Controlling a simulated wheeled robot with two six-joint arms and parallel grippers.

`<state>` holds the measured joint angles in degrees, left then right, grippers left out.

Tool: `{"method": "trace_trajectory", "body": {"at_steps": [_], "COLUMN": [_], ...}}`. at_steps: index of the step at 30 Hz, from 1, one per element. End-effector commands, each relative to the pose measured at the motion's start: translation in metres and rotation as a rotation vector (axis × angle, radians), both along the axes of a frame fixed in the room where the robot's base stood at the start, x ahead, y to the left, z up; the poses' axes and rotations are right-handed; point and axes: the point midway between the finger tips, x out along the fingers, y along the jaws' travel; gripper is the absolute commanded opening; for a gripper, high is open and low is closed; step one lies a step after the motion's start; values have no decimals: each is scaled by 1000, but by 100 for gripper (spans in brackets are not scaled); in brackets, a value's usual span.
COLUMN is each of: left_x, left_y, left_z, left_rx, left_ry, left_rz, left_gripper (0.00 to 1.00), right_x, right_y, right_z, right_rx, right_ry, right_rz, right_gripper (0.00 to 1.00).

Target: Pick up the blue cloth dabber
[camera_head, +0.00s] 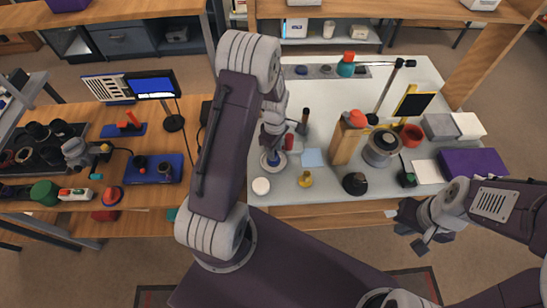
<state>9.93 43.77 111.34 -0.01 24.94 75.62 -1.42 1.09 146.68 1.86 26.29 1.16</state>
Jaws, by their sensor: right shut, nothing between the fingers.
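My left gripper (271,148) points down over a pale round dish (264,167) on the left part of the grey worktop. A small blue patch shows at its fingertips, over the dish. It may be the blue cloth dabber, but it is too small and too covered to be sure. I cannot tell whether the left fingers are open or shut on it. My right gripper (421,233) is shut and empty, in front of the worktop's front edge on the right.
Near my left gripper stand a red bottle (289,141), a dark upright tool (304,120), a light blue sheet (313,157), a white round pot (261,186) and a brass piece (305,179). A wooden block (346,142) and a metal spool (381,146) stand further right.

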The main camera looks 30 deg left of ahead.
Motion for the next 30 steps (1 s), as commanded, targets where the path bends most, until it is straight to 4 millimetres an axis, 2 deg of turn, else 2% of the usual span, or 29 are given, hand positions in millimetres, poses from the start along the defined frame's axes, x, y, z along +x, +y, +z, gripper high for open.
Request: {"method": "trace_trajectory", "body": {"at_steps": [3, 5, 12, 13, 16, 26, 30], "left_x": [0, 0, 1, 1, 1, 1, 2], "left_y": [0, 0, 1, 1, 1, 0, 1], "left_z": [-21, -27, -30, -30, -30, -27, -12], "left_rx": [-1, 0, 0, 0, 0, 0, 1], "left_ry": [3, 1, -1, -1, -1, -2, -4], "left_rz": [0, 0, 0, 0, 0, 0, 0], "left_gripper": [32, 32, 32, 26, 0, 0, 0], "right_x": [0, 0, 0, 0, 0, 0, 0], "right_y": [0, 0, 0, 0, 0, 0, 0], "right_z": [2, 2, 2, 2, 2, 2, 1], "right_rx": [0, 0, 0, 0, 0, 0, 0], "right_ry": [0, 0, 0, 0, 0, 0, 0], "right_rz": [0, 0, 0, 0, 0, 0, 0], "right_gripper": [0, 0, 0, 0, 0, 0, 0]}}
